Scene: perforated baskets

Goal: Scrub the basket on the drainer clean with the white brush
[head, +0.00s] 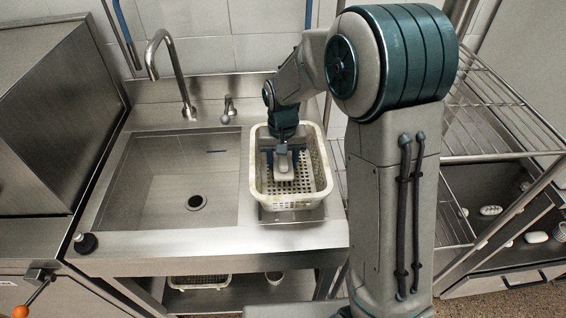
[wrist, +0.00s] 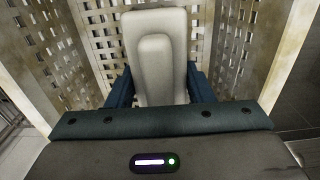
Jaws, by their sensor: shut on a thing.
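The white perforated basket (head: 322,183) stands on the drainer (head: 290,216) to the right of the sink. Brownish stains show on its walls in the wrist view (wrist: 66,45). My gripper (head: 283,152) points down inside the basket. Its blue fingers are shut on the white brush (head: 284,166), which also fills the middle of the wrist view (wrist: 157,60). The brush's bristles are hidden, and I cannot tell whether they touch the basket.
An empty steel sink (head: 165,190) with a tap (head: 172,75) is on the left. A wire rack (head: 500,110) stands at the right. Another basket (head: 199,281) is on the shelf below. A box-shaped steel machine (head: 45,110) is at far left.

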